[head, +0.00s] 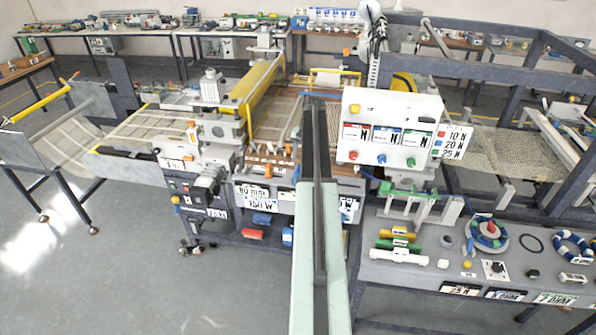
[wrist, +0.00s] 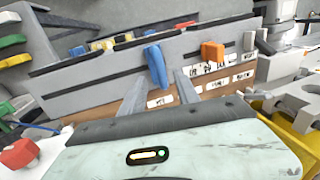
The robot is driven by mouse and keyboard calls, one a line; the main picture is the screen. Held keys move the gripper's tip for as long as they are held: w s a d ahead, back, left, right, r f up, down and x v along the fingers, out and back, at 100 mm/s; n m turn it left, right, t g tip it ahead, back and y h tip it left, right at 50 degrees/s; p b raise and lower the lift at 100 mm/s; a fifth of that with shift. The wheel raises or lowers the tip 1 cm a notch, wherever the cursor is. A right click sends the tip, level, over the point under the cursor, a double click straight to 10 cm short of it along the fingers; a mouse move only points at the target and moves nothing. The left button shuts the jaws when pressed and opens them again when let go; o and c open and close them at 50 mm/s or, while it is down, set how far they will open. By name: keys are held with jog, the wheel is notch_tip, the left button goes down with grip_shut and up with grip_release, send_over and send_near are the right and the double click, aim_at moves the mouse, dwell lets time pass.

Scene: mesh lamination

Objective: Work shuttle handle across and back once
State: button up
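In the wrist view, a grey slotted panel carries a blue upright handle (wrist: 155,66) and, to its right, an orange handle (wrist: 212,52). Neither is marked as the shuttle handle, so I cannot tell which it is. My gripper (wrist: 160,90) is open, with its two grey fingers apart and pointing at the panel. The blue handle shows between and beyond the fingertips; I see no grip on it, and whether they touch is unclear. In the head view my arm covers the middle of the machine and hides the gripper.
A white control box (head: 390,128) with coloured buttons stands right of my arm. A grey bench (head: 400,268) with spools and small parts is at lower right. A yellow part (wrist: 285,125) lies close on the right in the wrist view. Open floor (head: 90,280) is at lower left.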

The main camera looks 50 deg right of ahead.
aim_at(297, 169)
jog(key=f+b, duration=0.2)
jog(key=f, duration=0.1)
jog(key=w+f+b, duration=0.1)
jog(key=f, duration=0.1)
jog(key=shift+a, duration=0.2)
jog(key=shift+r, duration=0.15)
jog(key=shift+s, duration=0.1)
grip_shut()
dwell(0.8)
